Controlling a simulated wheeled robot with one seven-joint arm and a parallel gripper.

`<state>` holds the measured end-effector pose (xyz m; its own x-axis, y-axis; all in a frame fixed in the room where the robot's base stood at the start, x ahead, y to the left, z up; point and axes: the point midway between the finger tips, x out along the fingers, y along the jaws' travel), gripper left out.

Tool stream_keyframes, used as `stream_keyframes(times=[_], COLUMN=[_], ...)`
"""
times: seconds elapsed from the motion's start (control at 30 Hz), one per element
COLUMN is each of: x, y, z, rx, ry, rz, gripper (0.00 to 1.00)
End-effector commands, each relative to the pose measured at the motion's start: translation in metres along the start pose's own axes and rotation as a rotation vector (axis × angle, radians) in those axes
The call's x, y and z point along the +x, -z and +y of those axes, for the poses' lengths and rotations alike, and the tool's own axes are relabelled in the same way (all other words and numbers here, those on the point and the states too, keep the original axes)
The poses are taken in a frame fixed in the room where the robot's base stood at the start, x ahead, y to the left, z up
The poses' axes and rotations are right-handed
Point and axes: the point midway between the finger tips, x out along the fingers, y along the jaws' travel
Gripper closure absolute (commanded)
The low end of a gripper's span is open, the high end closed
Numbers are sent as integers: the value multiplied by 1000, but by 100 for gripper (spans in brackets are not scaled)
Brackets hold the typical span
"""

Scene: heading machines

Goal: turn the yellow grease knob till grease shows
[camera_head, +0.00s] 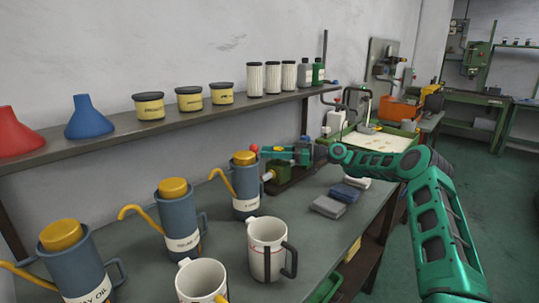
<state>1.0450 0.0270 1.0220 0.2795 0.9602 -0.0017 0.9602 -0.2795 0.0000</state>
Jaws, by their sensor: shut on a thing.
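My gripper (264,150) reaches left along the wall side of the bench. It is shut on a small red ball knob (254,148) at its fingertips, just beside the yellow lid of the farthest oil can. Below it stands a small dark green device (293,174) on the bench. A small pale yellow round part (268,176) shows at that device's left side, below my gripper and apart from it; I cannot tell if it is the grease knob. I see no other yellow knob on the device and no grease. My gripper and arm hide part of the device's top.
Blue-grey oil cans with yellow lids (180,225) and white jugs (266,250) crowd the bench's near left. Folded cloths (328,207) lie right of the device. A shelf (190,121) with funnels, tubs and filters runs above. A pale-filled tray (375,146) stands behind my arm.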

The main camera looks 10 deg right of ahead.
Motion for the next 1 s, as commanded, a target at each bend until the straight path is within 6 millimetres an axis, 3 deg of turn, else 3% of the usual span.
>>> stream_keyframes(times=[0.6, 0.63, 0.7, 1.0], x=[0, 0, 0, -1], y=[3, 3, 2, 2], z=[5, 5, 4, 2], rx=[0, 0, 0, 0], ry=[14, 15, 15, 22], rz=[3, 3, 3, 2], gripper=[90, 66, 49, 49])
